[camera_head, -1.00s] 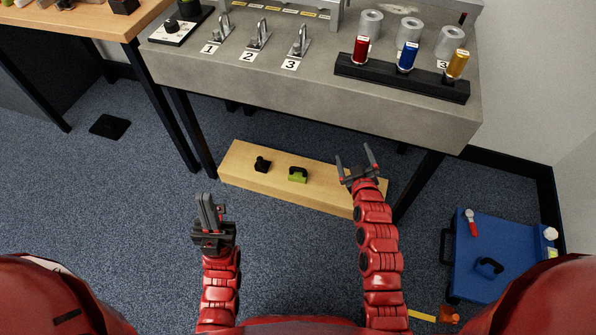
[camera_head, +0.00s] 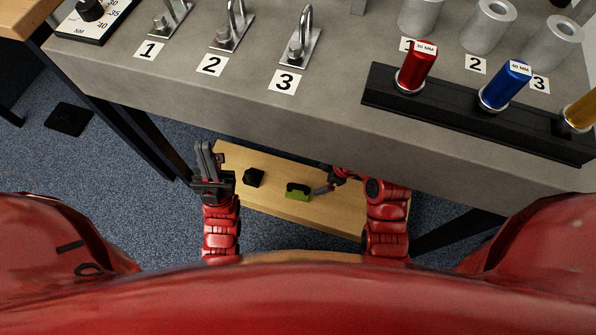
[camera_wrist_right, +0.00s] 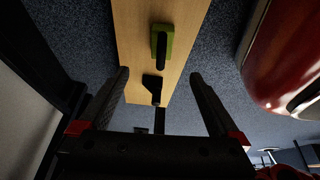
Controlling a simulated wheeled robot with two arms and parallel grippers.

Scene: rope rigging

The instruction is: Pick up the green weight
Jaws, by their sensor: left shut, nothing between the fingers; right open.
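The green weight (camera_head: 298,193) has a black handle and stands on a low wooden shelf (camera_head: 275,204) under the grey bench. My right gripper (camera_head: 324,189) is just to the right of the weight in the head view, partly hidden by its arm and the bench edge. In the right wrist view the right gripper (camera_wrist_right: 160,82) is open and empty, with the green weight (camera_wrist_right: 163,42) ahead of the fingers. My left gripper (camera_head: 206,160) is shut and empty, near the left end of the shelf.
A black weight (camera_head: 253,177) stands on the shelf left of the green one. The grey bench (camera_head: 230,100) overhangs the shelf and carries numbered shackles (camera_head: 299,50) and a black rack (camera_head: 470,115) with coloured cylinders.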

